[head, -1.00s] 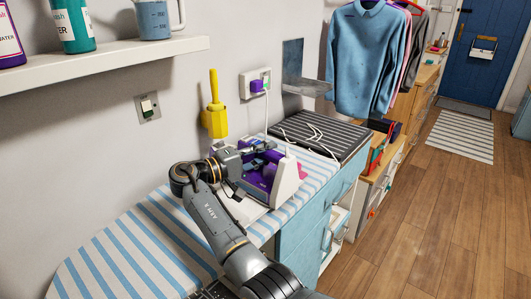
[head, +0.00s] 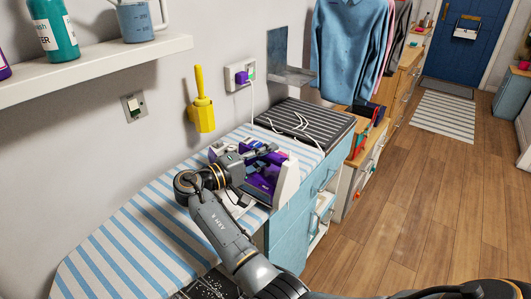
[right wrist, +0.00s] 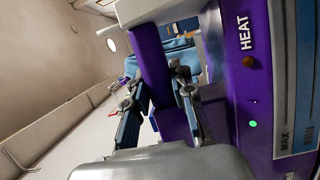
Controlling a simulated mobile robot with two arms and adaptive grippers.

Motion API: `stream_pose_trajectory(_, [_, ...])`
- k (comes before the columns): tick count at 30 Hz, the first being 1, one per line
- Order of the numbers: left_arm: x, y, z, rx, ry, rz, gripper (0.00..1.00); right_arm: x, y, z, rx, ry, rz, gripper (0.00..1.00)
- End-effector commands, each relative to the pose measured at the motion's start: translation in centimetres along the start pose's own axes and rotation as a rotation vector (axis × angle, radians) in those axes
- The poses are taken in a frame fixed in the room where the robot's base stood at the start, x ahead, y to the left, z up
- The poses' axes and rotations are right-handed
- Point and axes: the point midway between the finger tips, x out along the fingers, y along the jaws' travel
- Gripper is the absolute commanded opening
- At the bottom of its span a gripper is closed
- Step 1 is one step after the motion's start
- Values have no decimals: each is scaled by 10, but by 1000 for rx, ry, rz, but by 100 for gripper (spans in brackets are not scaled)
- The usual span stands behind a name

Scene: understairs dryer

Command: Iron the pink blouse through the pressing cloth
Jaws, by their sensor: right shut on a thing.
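The purple and white iron (head: 288,182) is at the far part of the blue-and-white striped ironing board (head: 140,225). My right gripper (head: 262,158) is shut around its purple handle. In the right wrist view the handle (right wrist: 155,65) passes between the two fingers, beside the body with the HEAT label (right wrist: 245,60) and a green light. I cannot tell whether the iron touches what is under it. A pressing cloth and a blouse on the board cannot be made out; my arm and the iron cover part of it. A pink garment edge (head: 392,35) shows among the hanging clothes. My left gripper is not in view.
A white cord runs from the wall socket (head: 240,76) over the dark ribbed surface (head: 305,122). A yellow brush holder (head: 202,115) hangs on the wall. A shelf (head: 100,70) with bottles juts out at upper left. The near end of the board is clear.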

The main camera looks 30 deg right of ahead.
Motion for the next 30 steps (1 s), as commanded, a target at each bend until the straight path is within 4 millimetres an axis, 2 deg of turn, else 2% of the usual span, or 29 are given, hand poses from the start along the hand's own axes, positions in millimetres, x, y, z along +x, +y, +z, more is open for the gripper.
stream_pose_trajectory(2, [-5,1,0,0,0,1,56,1,3,3,5,-1,4,0])
stream_pose_trajectory(13, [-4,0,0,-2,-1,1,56,-3,2,4,4,1,3,0])
stream_pose_trajectory(27, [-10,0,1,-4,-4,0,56,-44,1,15,3,1,1,0])
stream_pose_trajectory(30, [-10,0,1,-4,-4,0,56,-48,1,16,3,1,1,0])
